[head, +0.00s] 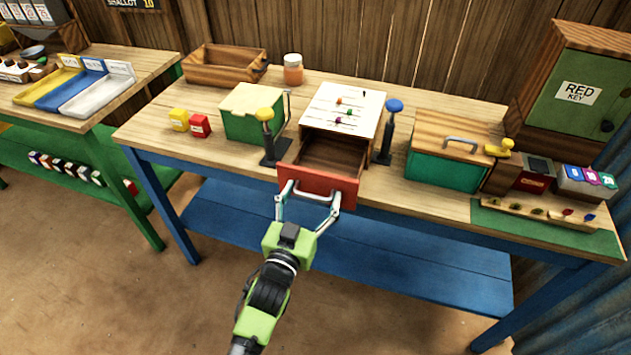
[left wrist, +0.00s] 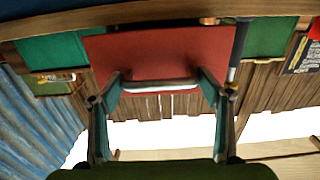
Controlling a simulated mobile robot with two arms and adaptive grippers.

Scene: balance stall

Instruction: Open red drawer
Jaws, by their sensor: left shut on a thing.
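The red drawer (head: 322,183) sits in a small wooden cabinet (head: 342,105) with a pale top. It is pulled out towards me, and its brown inside (head: 333,155) shows and looks empty. In the left wrist view the red front (left wrist: 160,52) fills the upper middle, with a pale bar handle (left wrist: 160,85) across it. My left gripper (head: 309,196) is at the drawer front, its two fingers at either end of the handle, shut on it. It also shows in the left wrist view (left wrist: 162,84). My right gripper is not in view.
A yellow-knobbed post (head: 266,130) and a blue-knobbed post (head: 388,130) flank the drawer. A green box (head: 240,125) stands left, a green wood-lidded box (head: 440,172) right. Red and yellow blocks (head: 200,126) lie farther left. Open floor lies before the blue-framed bench.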

